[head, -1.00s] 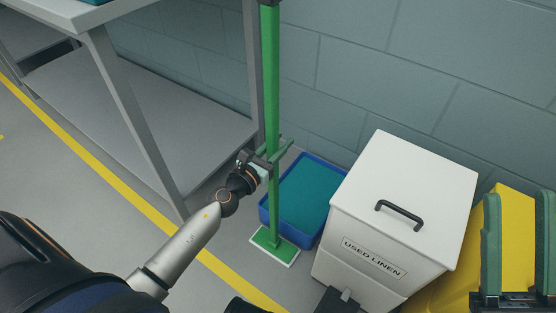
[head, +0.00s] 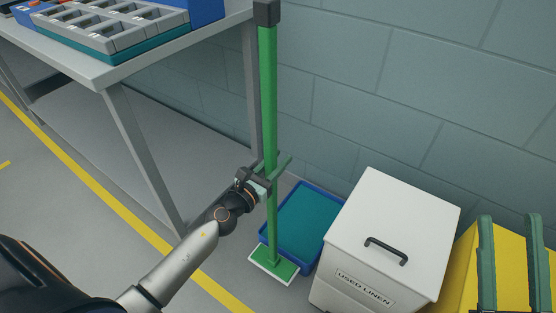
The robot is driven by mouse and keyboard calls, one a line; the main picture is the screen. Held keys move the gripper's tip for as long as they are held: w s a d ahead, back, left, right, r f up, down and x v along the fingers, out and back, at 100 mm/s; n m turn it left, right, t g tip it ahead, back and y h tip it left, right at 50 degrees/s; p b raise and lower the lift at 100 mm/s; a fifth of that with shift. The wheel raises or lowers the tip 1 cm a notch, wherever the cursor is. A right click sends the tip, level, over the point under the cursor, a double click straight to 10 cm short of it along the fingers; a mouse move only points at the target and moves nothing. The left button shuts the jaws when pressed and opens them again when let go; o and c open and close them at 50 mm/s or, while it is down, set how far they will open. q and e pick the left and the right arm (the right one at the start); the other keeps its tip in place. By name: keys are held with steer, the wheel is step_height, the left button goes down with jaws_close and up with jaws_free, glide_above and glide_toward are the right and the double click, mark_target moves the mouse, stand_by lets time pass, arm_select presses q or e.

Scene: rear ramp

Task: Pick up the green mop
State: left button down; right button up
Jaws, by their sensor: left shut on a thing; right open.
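The green mop (head: 269,110) stands upright in the middle of the head view, with a dark cap at its top and a flat green head with a white edge (head: 272,265) low down near the floor. My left gripper (head: 270,178) is shut on the mop's handle, at its lower part. Whether the mop head touches the floor I cannot tell. My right gripper (head: 508,262) is at the right edge, open and empty, its two green fingers pointing up, well apart from the mop.
A blue tray (head: 327,207) with a teal inside lies behind the mop. A white "USED LINEN" bin (head: 393,216) stands right of it, with a yellow object (head: 463,262) beyond. A grey table (head: 160,58) holding a compartment tray (head: 110,28) is at left. A grey block wall closes the back.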

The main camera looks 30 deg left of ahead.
steer(key=w+d+f+m+g+h+p, duration=0.1)
steer(key=w+f+m+g+h+p, duration=0.2)
steer(key=f, duration=0.5)
steer(key=w+d+f+m+g+h+p, duration=0.1)
steer(key=w+f+m+g+h, duration=0.15)
steer(key=f+h, duration=0.4)
steer(key=s+f+m+g+p, duration=0.1)
steer(key=s+f+g+p, duration=0.2)
steer(key=f, duration=0.4)
steer(key=s+a+f+m+g+p, duration=0.1)
steer(key=s+f+g+p, duration=0.2)
steer(key=s+f+g, duration=0.2)
step_height(320, 180, down, 3)
steer(key=shift+s+r, duration=0.1)
steer(key=shift+s, duration=0.15)
steer(key=shift+f, duration=0.2)
